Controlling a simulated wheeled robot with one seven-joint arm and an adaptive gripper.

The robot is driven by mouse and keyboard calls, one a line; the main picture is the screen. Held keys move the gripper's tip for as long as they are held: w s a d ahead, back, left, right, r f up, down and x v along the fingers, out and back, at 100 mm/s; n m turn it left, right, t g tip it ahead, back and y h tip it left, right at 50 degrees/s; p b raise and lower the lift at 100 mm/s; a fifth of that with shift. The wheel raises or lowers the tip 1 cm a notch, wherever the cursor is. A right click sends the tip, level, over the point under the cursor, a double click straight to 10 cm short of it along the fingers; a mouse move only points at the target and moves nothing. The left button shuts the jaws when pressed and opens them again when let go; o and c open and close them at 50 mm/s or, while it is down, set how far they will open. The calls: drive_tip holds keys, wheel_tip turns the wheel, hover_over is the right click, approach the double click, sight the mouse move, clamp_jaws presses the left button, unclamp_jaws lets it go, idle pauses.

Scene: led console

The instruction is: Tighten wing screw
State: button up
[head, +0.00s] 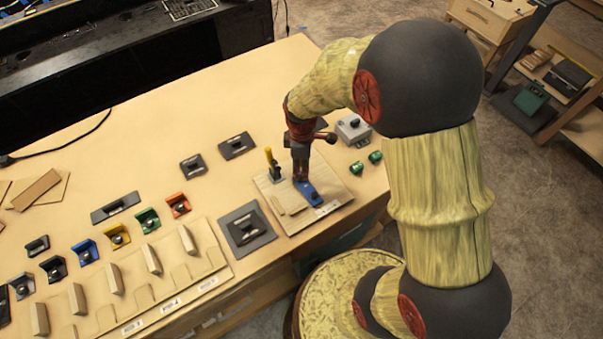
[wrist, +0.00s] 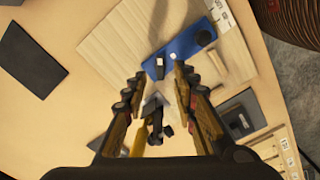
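A blue bracket (head: 309,193) with a black round knob (head: 316,196) lies on a light wooden board (head: 335,187). In the wrist view the blue bracket (wrist: 190,50) shows its black knob (wrist: 203,37) at the right and a dark upright piece (wrist: 160,58) by its left part. I cannot tell for sure which of these is the wing screw. My gripper (wrist: 160,72) is open and points down over the left end of the bracket, with the dark piece beyond its fingertips. In the head view my gripper (head: 301,178) hides that end of the bracket.
A yellow-handled clamp (head: 271,160) stands on the board close left of my gripper. A grey box (head: 353,129) and green parts (head: 366,162) lie to the right. A dark plate (head: 246,228) and a slotted wooden rack (head: 150,285) are at the left. The table's back middle is clear.

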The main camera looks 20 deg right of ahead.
sight(301, 177)
drive_tip(key=shift+f, duration=1.95)
drive_tip(key=shift+c, duration=0.3)
clamp_jaws()
